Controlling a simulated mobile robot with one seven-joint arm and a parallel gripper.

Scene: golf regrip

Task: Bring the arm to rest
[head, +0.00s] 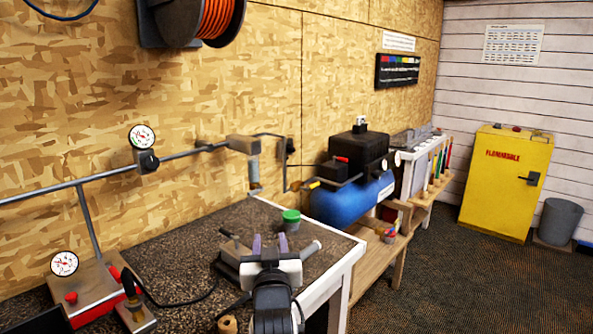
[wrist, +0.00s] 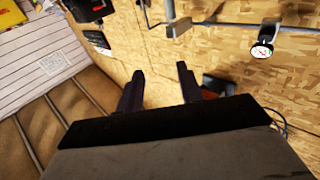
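My gripper (head: 270,244) is in the lower middle of the head view, in front of and partly over the dark speckled bench top (head: 190,238). Its two purple-grey fingers point away from my body. In the wrist view the fingers of my gripper (wrist: 160,88) stand apart with a clear gap between them. Only the wooden wall shows in that gap, so it is open and empty. Whether it touches anything on the bench cannot be told.
A green-lidded cup (head: 291,220) and a grey clamp-like device (head: 232,252) are close to my gripper. A gauge unit (head: 90,290) stands at left. A blue compressor (head: 352,198) is beyond the bench. The floor (head: 480,280) at right is clear, before a yellow cabinet (head: 506,180).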

